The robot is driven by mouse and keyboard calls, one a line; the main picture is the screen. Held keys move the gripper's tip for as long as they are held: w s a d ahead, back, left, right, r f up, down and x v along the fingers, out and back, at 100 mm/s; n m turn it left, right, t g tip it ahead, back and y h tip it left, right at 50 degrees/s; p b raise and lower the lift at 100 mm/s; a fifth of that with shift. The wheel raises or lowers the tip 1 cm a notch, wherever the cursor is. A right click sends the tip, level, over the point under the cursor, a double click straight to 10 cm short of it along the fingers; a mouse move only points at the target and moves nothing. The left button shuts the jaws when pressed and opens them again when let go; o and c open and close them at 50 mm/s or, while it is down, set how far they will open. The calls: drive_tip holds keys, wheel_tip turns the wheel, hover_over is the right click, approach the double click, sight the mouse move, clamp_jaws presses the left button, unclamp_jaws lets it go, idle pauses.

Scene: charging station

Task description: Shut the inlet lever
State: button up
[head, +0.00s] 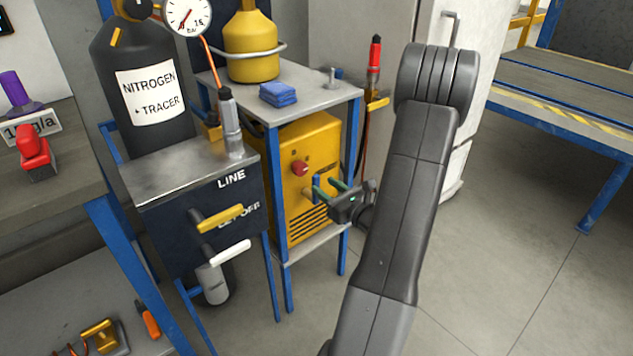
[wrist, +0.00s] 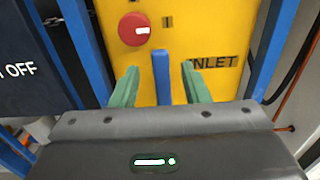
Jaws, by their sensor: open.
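The inlet lever is a blue bar on the front of a yellow machine (head: 316,135). In the wrist view the lever (wrist: 162,76) points upright, beside the printed word INLET (wrist: 212,62). In the head view the blue lever (head: 317,184) shows just by my fingertips. My gripper (head: 323,187) has two green fingers. In the wrist view my gripper (wrist: 160,70) is open, with one finger on each side of the lever and a gap on both sides. The lower end of the lever is hidden behind my gripper body.
A red knob (wrist: 134,30) sits up and left of the lever. The blue-legged stand (head: 268,150) frames the machine. To the left, a dark LINE panel (head: 180,222) carries a yellow handle (head: 220,219) and a white handle (head: 230,254). Floor (head: 500,290) at right is clear.

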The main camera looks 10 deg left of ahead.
sight(318, 181)
drive_tip(key=shift+b+x, duration=0.4)
drive_tip(key=shift+x, duration=2.2)
clamp_jaws()
